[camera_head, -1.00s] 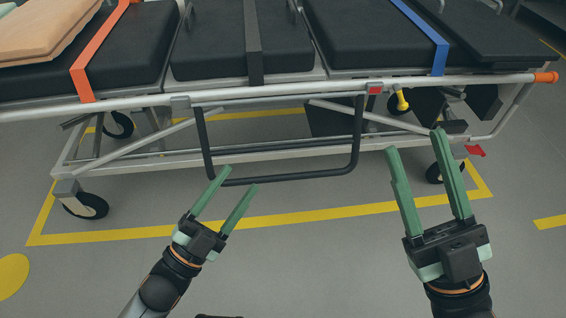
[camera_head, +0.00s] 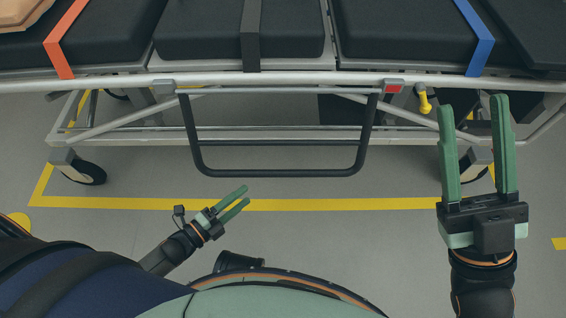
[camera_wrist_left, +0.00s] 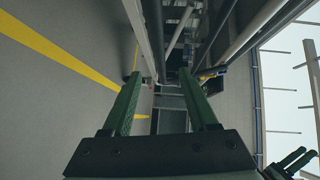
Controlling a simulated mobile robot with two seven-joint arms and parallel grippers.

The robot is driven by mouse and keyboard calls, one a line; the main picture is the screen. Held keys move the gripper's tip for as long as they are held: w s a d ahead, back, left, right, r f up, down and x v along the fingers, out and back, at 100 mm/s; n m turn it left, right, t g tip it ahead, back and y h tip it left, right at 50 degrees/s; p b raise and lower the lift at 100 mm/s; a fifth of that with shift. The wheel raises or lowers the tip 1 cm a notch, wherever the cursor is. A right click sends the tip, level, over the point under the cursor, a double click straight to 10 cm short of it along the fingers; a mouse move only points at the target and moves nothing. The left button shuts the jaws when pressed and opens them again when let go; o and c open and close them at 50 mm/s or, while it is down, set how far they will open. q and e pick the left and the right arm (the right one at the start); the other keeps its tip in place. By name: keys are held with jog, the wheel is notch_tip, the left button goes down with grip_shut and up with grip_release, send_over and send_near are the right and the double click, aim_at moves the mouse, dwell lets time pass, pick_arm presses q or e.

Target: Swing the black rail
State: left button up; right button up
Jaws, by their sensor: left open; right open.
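The black rail (camera_head: 278,173) is a U-shaped bar hanging down from the side of the stretcher (camera_head: 130,84), below its pale side tube. My left gripper (camera_head: 240,197) is open and empty, low in front of the rail and apart from it. In the left wrist view, the left gripper (camera_wrist_left: 165,100) has its two green fingers spread, with pale and dark bars beyond them; I cannot tell which bar is the rail there. My right gripper (camera_head: 473,105) is open and empty, to the right of the rail and near the stretcher's right side.
A red button (camera_head: 394,86) sits by the rail's right upper end, and a yellow knob (camera_head: 424,101) hangs further right. Castors (camera_head: 82,172) stand under the stretcher. Yellow lines (camera_head: 320,204) mark the grey floor, which is clear in front.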

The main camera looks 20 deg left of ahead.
aim_at(269, 176)
pick_arm(q)
jog(key=b+x, duration=0.3)
jog(key=x, duration=0.7)
jog(key=shift+w+d+f+b, duration=0.15)
jog(key=shift+w+b, duration=0.15)
jog(key=shift+w, duration=0.05)
jog(key=shift+x, duration=0.75)
grip_shut()
